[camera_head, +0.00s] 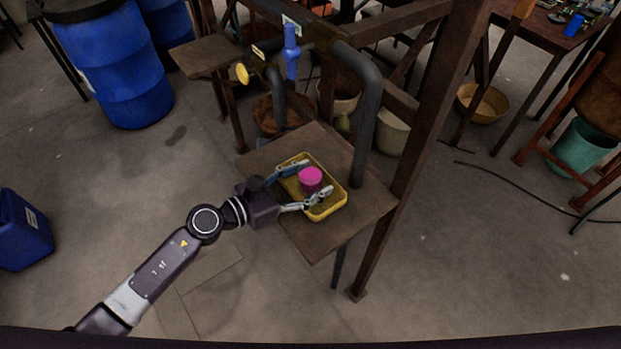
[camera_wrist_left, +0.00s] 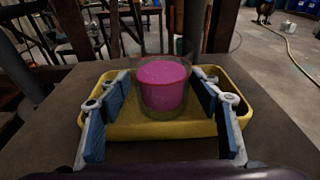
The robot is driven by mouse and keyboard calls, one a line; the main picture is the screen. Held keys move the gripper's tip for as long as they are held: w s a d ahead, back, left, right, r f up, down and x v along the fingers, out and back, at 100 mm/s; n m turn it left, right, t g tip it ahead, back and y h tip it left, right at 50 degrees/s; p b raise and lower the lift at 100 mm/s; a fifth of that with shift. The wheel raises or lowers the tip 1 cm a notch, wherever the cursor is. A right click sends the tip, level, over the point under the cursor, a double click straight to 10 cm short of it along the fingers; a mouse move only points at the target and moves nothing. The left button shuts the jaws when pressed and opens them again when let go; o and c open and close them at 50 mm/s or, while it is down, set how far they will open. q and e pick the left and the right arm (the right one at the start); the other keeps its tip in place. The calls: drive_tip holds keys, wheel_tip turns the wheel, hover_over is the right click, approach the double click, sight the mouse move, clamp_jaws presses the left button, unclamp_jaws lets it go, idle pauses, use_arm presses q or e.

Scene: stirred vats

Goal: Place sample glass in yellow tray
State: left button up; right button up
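The sample glass (camera_head: 311,180) is a clear cup with bright pink contents. It stands upright inside the yellow tray (camera_head: 325,213), which lies on a small brown table. In the left wrist view the glass (camera_wrist_left: 162,88) stands between my fingers, with the yellow tray (camera_wrist_left: 160,130) under and around it. My left gripper (camera_head: 316,177) reaches in from the left, its two fingers spread on either side of the glass. In the left wrist view a narrow gap shows between the glass and each finger. My right gripper is not in view.
The small table (camera_head: 270,158) has bare room around the tray. A dark pipe (camera_head: 368,120) rises at its back right, beside a rusty post (camera_head: 425,140). A blue valve (camera_head: 291,50) is above the table's back. Blue drums (camera_head: 115,65) stand at the far left.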

use_arm(q)
drive_tip(key=shift+r, duration=0.2)
drive_tip(key=shift+s+a, duration=0.15)
drive_tip(key=shift+a, duration=0.05)
drive_tip(key=b+v, duration=0.3)
drive_tip(key=v, duration=0.7)
drive_tip(key=shift+s+a, duration=0.25)
drive_tip(key=shift+s+a+r, duration=0.25)
drive_tip(key=shift+a, duration=0.1)
